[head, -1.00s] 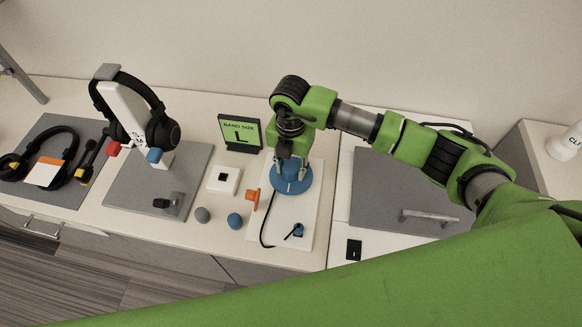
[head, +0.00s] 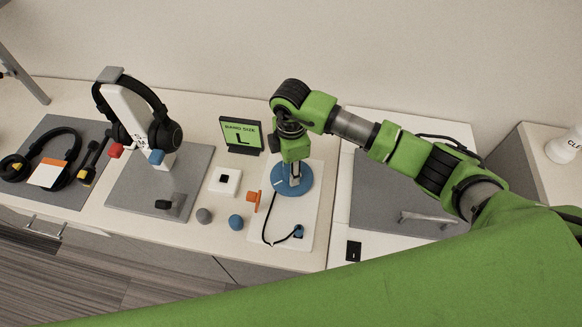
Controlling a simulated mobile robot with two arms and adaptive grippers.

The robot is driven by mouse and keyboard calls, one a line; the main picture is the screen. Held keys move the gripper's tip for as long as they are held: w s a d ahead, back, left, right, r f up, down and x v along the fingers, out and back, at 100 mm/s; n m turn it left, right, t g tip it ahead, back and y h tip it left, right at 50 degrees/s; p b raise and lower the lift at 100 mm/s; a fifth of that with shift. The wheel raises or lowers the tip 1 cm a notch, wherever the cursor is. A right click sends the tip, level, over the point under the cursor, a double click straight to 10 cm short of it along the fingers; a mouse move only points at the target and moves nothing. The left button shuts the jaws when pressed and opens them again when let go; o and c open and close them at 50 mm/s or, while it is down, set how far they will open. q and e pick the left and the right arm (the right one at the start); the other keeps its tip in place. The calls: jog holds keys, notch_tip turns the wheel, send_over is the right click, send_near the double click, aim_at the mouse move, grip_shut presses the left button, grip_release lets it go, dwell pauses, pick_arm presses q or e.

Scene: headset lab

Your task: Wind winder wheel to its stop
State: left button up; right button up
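The winder wheel is a blue disc (head: 305,185) on a white base plate (head: 308,222) right of the middle of the counter. My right gripper (head: 294,180) points straight down over the wheel, at its upright grey part. The fingers are small and partly hidden, so I cannot tell whether they are closed on anything. A black cable (head: 267,224) runs over the plate to a small blue plug (head: 298,231). An orange piece (head: 254,200) stands at the plate's left edge. My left gripper is not in view.
A headphone stand (head: 128,112) with black headphones stands on a grey mat (head: 188,183) at left. A "BAND SIZE L" sign (head: 241,134) is behind the wheel. A white button box (head: 225,181), a grey ball (head: 204,215) and a blue ball (head: 236,222) lie left of the plate.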

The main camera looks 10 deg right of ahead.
jog(key=shift+m, duration=0.6)
jog(key=o, duration=1.1)
notch_tip(320, 180, up, 12)
